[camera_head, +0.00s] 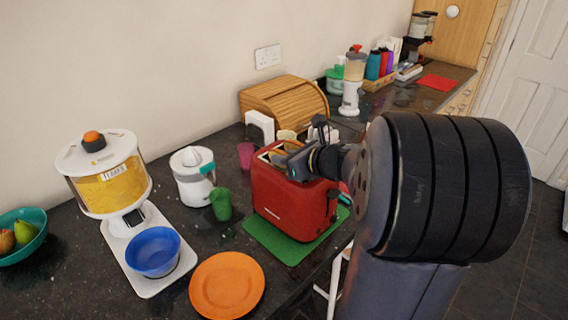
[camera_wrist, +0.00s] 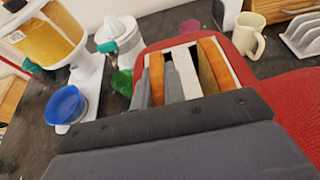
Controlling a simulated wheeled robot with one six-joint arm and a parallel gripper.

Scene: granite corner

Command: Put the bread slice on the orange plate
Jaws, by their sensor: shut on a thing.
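The red toaster (camera_head: 283,208) stands on a green mat (camera_head: 262,240). In the wrist view two bread slices stand upright in its slots, a left slice (camera_wrist: 157,75) and a right slice (camera_wrist: 213,62). My gripper (camera_head: 284,160) is over the toaster's top. In the wrist view its grey fingers are on either side of the left bread slice, shut on it, and the slice is still in the slot. Its lower part is hidden. The orange plate (camera_head: 227,286) lies bare on the counter, left of the toaster and near the front edge.
A green cup (camera_head: 221,204), a pink cup (camera_head: 246,155) and a white juicer (camera_head: 192,175) stand left of the toaster. A blue bowl (camera_head: 153,251) sits under the flour dispenser (camera_head: 104,180), beside the plate. A wooden bread box (camera_head: 284,103) and cream mug (camera_wrist: 248,34) are behind.

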